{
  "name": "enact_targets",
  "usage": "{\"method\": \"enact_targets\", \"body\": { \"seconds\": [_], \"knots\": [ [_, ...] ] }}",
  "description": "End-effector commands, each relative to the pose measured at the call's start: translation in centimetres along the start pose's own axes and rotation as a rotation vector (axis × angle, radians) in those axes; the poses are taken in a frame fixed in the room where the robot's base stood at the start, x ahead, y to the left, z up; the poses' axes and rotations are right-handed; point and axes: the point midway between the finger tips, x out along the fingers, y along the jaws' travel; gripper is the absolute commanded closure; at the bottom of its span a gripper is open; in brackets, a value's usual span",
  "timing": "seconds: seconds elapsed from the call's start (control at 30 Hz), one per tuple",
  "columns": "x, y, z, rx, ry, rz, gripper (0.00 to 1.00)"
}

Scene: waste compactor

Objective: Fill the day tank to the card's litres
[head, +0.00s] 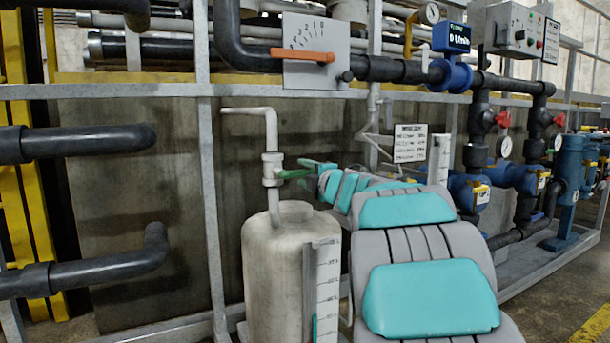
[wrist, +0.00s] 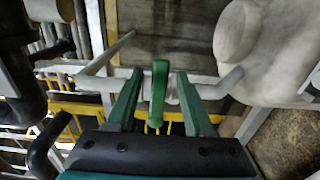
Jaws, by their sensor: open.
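The pale day tank (head: 272,275) stands at the lower centre of the head view, with a white level scale (head: 328,285) on its right side. A green strip shows low beside the scale. Above the tank is a white pipe (head: 271,130) with a green valve handle (head: 293,173). In the wrist view the handle (wrist: 160,92) lies between the two fingers of my gripper (wrist: 160,95), with gaps on both sides. My gripper is open. The card (head: 410,143) hangs behind my arm; its print is too small to read. The tank also shows in the wrist view (wrist: 275,50).
An orange lever (head: 302,56) sits on a marked plate at the top. A blue flow display (head: 452,38) appears to read 0 L/min. Blue valves and red handles line the right side. Black pipes (head: 85,142) jut in at left. Floor shows at lower right.

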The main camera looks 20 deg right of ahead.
Motion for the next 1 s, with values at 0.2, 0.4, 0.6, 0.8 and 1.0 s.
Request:
{"method": "enact_targets", "body": {
  "seconds": [0.2,0.4,0.6,0.8,1.0],
  "knots": [
    [0.2,0.01,0.02,0.0,-0.001,0.0,0.47],
    [0.18,0.03,0.02,0.0,-0.001,0.0,0.64],
    [0.17,0.04,0.02,0.0,-0.001,0.0,0.87],
    [0.17,0.03,0.02,0.0,-0.001,0.0,1.0],
    [0.17,0.01,0.02,0.0,-0.001,0.0,1.0]
  ]
}}
